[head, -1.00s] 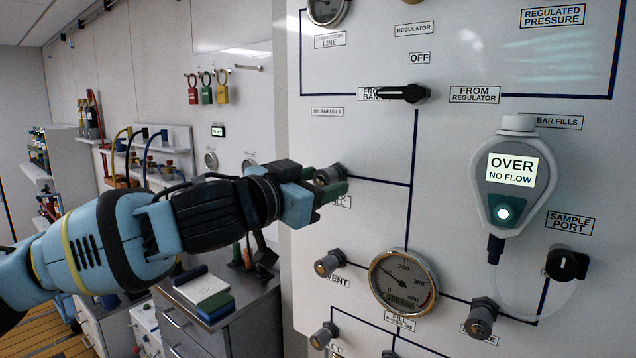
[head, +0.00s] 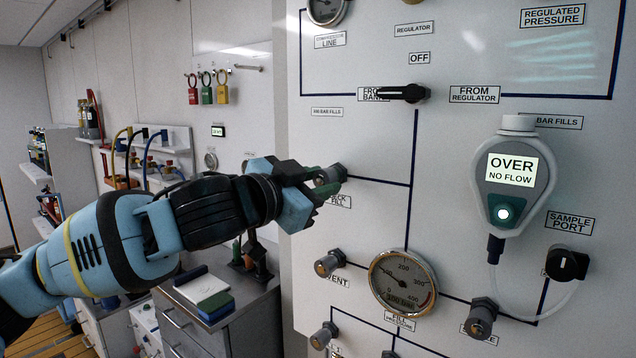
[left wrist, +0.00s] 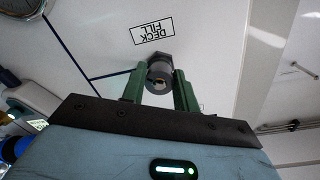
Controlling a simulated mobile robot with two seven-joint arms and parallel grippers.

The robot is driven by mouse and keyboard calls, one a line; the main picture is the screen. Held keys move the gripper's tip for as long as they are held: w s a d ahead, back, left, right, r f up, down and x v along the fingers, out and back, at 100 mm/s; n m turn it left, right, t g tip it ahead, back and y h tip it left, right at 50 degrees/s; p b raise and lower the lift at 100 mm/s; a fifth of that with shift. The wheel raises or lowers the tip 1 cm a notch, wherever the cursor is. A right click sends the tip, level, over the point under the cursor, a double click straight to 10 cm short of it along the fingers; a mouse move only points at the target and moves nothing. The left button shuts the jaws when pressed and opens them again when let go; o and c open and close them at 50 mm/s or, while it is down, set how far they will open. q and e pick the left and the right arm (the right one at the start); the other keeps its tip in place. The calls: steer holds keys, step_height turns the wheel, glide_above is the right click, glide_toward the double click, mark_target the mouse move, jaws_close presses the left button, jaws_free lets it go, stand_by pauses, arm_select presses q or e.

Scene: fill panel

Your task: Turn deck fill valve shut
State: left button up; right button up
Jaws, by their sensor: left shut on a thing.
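The deck fill valve is a grey round knob (head: 330,174) on the white panel, just above its DECK FILL label (head: 337,201). My left gripper (head: 322,184) comes in from the left and is shut on this knob. In the left wrist view the knob (left wrist: 160,76) sits between the two green fingers (left wrist: 160,90), with the label (left wrist: 152,31) upside down beyond it. In the head view the fingers are tilted and partly cover the knob. My right gripper is not in view.
Below are the VENT knob (head: 328,264), the fill pressure gauge (head: 402,283) and another knob (head: 481,318). The black selector (head: 404,93) is above. A handheld analyser (head: 513,182) reading OVER, NO FLOW hangs at the right, with a tube to the sample port knob (head: 567,263).

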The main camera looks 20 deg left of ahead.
arm_select(q)
steer(key=m, duration=0.7)
steer(key=shift+a+r, duration=0.1)
steer(key=m+y, duration=0.1)
steer(key=m, duration=0.5)
steer(key=shift+r, duration=0.15)
steer(key=m, duration=0.7)
steer(key=shift+r+y, duration=0.1)
steer(key=shift+y, duration=0.2)
steer(key=m, duration=0.6)
steer(key=shift+t, duration=0.3)
steer(key=m, duration=0.4)
steer(key=shift+d+m, duration=0.25)
steer(key=shift+m, duration=0.15)
steer(key=m, duration=0.4)
steer(key=shift+s+m, duration=0.1)
steer(key=shift+m, duration=0.2)
steer(key=m, duration=0.4)
steer(key=shift+d+m, duration=0.1)
steer(key=shift+m, duration=0.2)
steer(key=shift+m+t, duration=0.3)
steer(key=shift+m, duration=2)
